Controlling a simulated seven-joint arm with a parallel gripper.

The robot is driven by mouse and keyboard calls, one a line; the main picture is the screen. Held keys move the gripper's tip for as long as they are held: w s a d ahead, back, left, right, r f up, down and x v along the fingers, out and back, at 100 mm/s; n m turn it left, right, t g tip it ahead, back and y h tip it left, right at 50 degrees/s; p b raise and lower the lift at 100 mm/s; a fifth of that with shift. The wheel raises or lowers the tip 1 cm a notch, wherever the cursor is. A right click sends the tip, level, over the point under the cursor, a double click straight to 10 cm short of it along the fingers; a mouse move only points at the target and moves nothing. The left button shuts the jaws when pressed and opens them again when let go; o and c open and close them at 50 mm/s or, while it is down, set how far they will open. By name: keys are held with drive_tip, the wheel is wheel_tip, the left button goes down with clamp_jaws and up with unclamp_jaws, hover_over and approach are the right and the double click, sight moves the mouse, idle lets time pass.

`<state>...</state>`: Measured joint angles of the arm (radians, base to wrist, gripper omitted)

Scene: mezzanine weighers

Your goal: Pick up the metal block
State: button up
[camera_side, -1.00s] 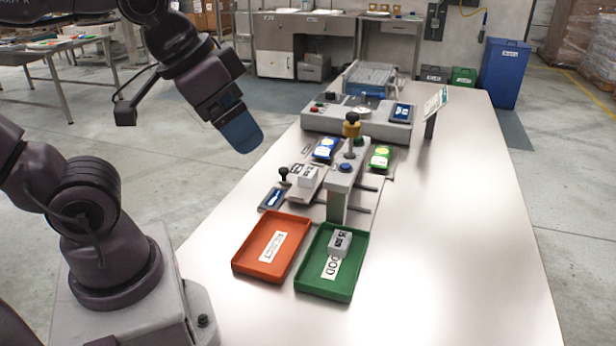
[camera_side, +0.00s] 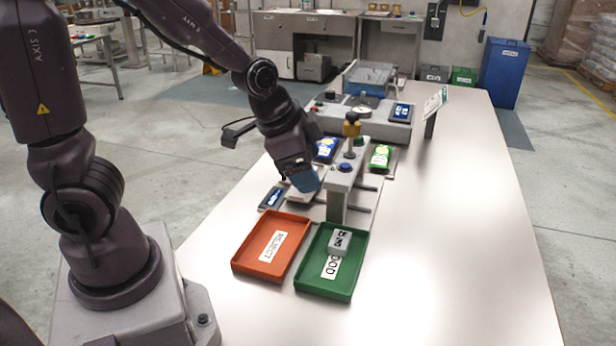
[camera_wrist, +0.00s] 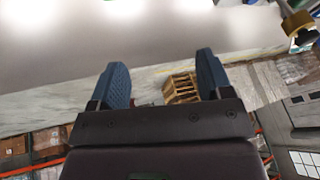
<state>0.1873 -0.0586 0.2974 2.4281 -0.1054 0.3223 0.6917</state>
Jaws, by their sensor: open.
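A grey metal block (camera_side: 340,241) with a dark printed label lies in the green tray (camera_side: 313,290), which is marked GOOD. A second block, seen earlier on the small weigher's plate, is hidden now behind my gripper (camera_side: 306,181). Only a pale part of that plate (camera_side: 297,196) shows below the fingers. My gripper is over the weigher, left of its upright post (camera_side: 338,200). In the wrist view the two blue fingers (camera_wrist: 162,80) are spread with nothing between them. I cannot see a block in that view.
An orange REJECT tray (camera_side: 268,270) stands left of the green tray. The post with its blue button is close right of my gripper. The table's right side (camera_side: 450,230) is clear.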

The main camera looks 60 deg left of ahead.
drive_tip(key=w+a+f+m+y, duration=0.25)
drive_tip(key=a+f+m, duration=0.2)
drive_tip(key=f, duration=0.25)
drive_tip(key=w+a+f+m+y, duration=0.1)
drive_tip(key=a+f+m+y, duration=0.2)
drive_tip(key=a+f, duration=0.3)
drive_tip(key=a+m+t+y, duration=0.1)
drive_tip(key=a+m, duration=0.1)
drive_tip(key=m, duration=0.2)
drive_tip(key=a+f+m+t+y, duration=0.1)
drive_tip(key=a+m, duration=0.1)
drive_tip(key=m, duration=0.3)
drive_tip(key=w+a+f+m+t+y, duration=0.1)
drive_tip(key=a+m+t+y, duration=0.1)
drive_tip(key=a+m, duration=0.1)
drive_tip(key=shift+w+a+f+m, duration=0.1)
drive_tip(key=shift+f+m, duration=0.15)
drive_tip(key=shift+m, duration=0.4)
drive_tip(key=shift+w+a+m, duration=0.15)
drive_tip(key=shift+m, duration=0.15)
drive_tip(key=x, duration=1.2)
drive_tip(key=shift+w+a, duration=0.25)
drive_tip(key=shift+a, duration=0.05)
drive_tip(key=shift+c, duration=0.2)
